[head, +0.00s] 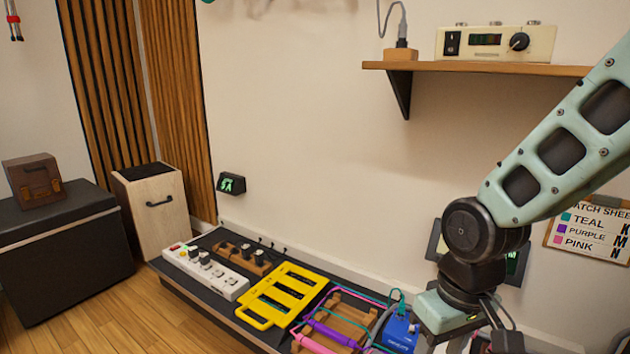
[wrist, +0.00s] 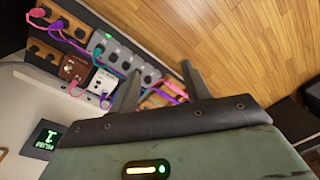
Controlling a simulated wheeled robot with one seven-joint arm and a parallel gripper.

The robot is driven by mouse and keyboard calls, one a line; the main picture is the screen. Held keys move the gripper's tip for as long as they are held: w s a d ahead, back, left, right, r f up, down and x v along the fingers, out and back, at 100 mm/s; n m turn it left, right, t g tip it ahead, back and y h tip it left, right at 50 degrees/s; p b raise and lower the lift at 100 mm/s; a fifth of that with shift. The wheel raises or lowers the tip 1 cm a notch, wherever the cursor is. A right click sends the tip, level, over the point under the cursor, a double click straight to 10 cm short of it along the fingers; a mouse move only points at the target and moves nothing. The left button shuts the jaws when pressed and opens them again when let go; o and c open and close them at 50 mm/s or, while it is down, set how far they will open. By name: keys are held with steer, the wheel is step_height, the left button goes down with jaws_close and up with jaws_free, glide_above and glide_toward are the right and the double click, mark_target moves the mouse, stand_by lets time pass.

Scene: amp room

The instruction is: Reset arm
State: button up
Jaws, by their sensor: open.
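My arm (head: 560,150) comes in from the right of the head view and bends down at a dark round joint. My gripper (wrist: 161,72) shows in the wrist view as two dark fingers standing apart, with nothing visible between them. In the head view its end is cut off at the bottom edge. The fingers are seen over the pedal board (head: 195,300) and wooden floor (wrist: 230,30); I cannot tell how far above them they are.
The low board carries a white power strip (head: 205,272), a yellow frame (head: 281,296), a blue pedal (head: 399,333) and coloured cables. A wooden shelf (head: 480,68) holds a cream amp unit (head: 495,43). A patch sheet (head: 590,235) hangs right. Floor (head: 110,310) at left is clear.

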steer(key=s+a+r+n+p, duration=0.1)
steer(key=s+a+r+n, duration=0.15)
steer(key=s, duration=0.35)
steer(key=s+a+r+n+p, duration=0.1)
steer(key=s+r, duration=0.3)
steer(key=s, duration=0.3)
step_height(320, 180, up, 37)
steer(key=p, duration=3.7)
steer(key=shift+w+a, duration=0.2)
steer(key=shift+w, duration=0.15)
steer(key=shift+r, duration=0.1)
